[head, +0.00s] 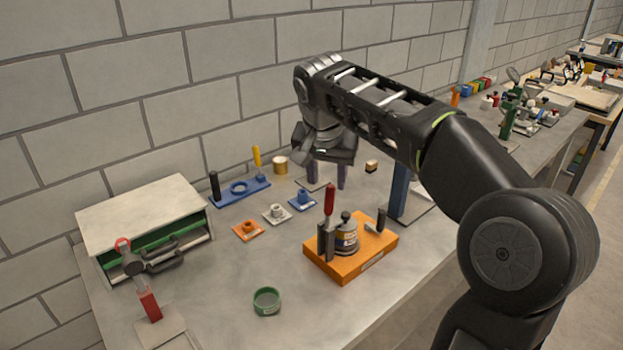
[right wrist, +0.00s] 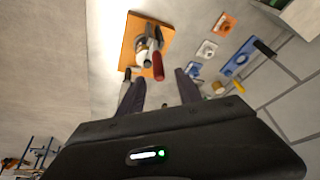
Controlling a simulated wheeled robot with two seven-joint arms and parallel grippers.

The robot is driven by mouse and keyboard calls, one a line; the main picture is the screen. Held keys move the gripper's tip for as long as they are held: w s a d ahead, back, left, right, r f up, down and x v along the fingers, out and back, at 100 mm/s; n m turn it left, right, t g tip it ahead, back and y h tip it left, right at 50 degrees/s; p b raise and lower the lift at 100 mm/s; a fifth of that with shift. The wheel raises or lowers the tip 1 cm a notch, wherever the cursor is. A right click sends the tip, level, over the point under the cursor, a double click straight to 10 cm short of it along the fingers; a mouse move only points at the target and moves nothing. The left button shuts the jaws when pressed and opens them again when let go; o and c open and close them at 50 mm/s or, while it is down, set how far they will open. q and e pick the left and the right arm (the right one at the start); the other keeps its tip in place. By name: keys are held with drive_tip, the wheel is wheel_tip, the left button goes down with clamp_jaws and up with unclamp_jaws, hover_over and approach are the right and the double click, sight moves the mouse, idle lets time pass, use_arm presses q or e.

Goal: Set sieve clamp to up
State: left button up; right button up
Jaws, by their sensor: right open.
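An orange block (head: 375,255) on the bench bears a grey round pot (head: 346,237) with a dark knob and a clamp with a red handle (head: 329,199). The red handle stands about upright in the head view. My right gripper (head: 326,182) is open and empty, pointing down behind and above the block. In the right wrist view my right gripper (right wrist: 160,92) has its fingers spread, with the red handle (right wrist: 157,67) beyond the gap, apart from both fingers. The orange block (right wrist: 137,30) shows past it. My left gripper is not in view.
A blue tool rack (head: 238,191) and small coloured plates lie behind. A blue post (head: 399,190) stands right of the block. The front bench is mostly clear.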

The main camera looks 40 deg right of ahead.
sight(329, 191)
drive_tip(key=shift+s+d+r, duration=0.1)
drive_tip(key=shift+s+r, duration=0.15)
drive_tip(key=shift+p+x, duration=0.65)
drive_tip(key=shift+x, duration=3.3)
drive_tip(key=shift+w, duration=0.1)
clamp_jaws()
